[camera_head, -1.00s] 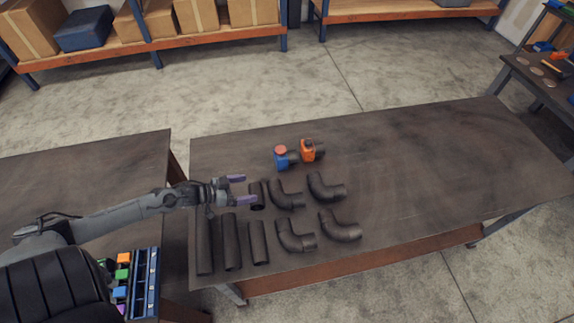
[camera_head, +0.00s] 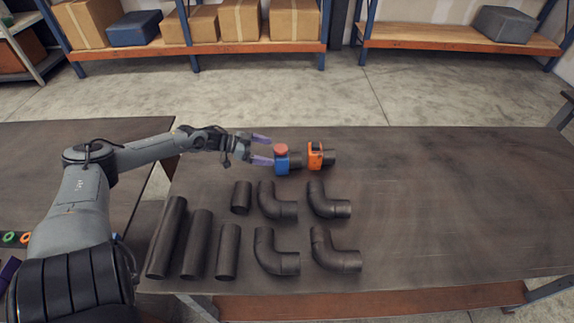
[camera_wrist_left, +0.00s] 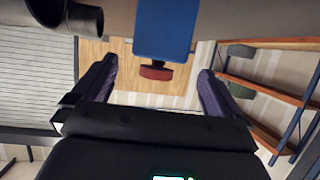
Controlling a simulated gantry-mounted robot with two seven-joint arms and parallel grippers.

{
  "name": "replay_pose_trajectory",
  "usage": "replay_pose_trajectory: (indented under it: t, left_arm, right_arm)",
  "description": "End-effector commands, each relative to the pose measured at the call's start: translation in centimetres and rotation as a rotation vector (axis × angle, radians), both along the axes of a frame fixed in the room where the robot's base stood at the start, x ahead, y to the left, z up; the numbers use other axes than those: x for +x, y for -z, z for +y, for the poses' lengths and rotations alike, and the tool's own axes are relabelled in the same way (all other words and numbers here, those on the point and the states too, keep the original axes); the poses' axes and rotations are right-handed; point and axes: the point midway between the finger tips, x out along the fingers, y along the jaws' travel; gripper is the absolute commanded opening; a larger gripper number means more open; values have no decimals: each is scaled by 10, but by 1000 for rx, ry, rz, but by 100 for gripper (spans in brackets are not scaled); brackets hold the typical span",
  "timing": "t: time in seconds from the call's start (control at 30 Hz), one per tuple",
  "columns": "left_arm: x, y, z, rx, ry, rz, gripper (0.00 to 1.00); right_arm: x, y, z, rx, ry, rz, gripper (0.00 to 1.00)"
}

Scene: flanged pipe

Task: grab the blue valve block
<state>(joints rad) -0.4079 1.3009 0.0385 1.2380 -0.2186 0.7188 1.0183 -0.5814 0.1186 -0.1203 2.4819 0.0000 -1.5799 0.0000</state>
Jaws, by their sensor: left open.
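The blue valve block (camera_head: 281,164) with a red cap sits near the back edge of the table, beside the orange valve block (camera_head: 315,156). My left gripper (camera_head: 262,149) is open, with its purple fingers just left of the blue block. In the left wrist view the blue valve block (camera_wrist_left: 163,30) and its red cap appear ahead of and between the open fingers of my left gripper (camera_wrist_left: 158,85). The fingers look apart from the block, with nothing held. My right gripper is not in view.
Several black pipe elbows (camera_head: 277,251) and straight pipes (camera_head: 197,245) lie on the table (camera_head: 440,210) in front of the blocks. The table's right part is clear. A second table (camera_head: 40,145) stands at left. Shelves with boxes (camera_head: 240,20) are behind.

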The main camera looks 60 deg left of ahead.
Motion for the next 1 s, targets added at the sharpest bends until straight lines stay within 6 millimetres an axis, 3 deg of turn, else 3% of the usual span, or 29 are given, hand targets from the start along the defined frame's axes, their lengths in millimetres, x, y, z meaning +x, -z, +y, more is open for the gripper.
replay_pose_trajectory:
  t: [0.1, 0.53, 1.0]
  left_arm:
    - [11, 7, -5, 0, 2, -4, 100]
    - [26, 12, -13, 0, 1, -2, 100]
    - [60, 25, -30, -1, 0, -3, 100]
  right_arm:
    - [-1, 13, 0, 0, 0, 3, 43]
    - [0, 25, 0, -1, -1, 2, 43]
    - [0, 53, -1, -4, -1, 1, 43]
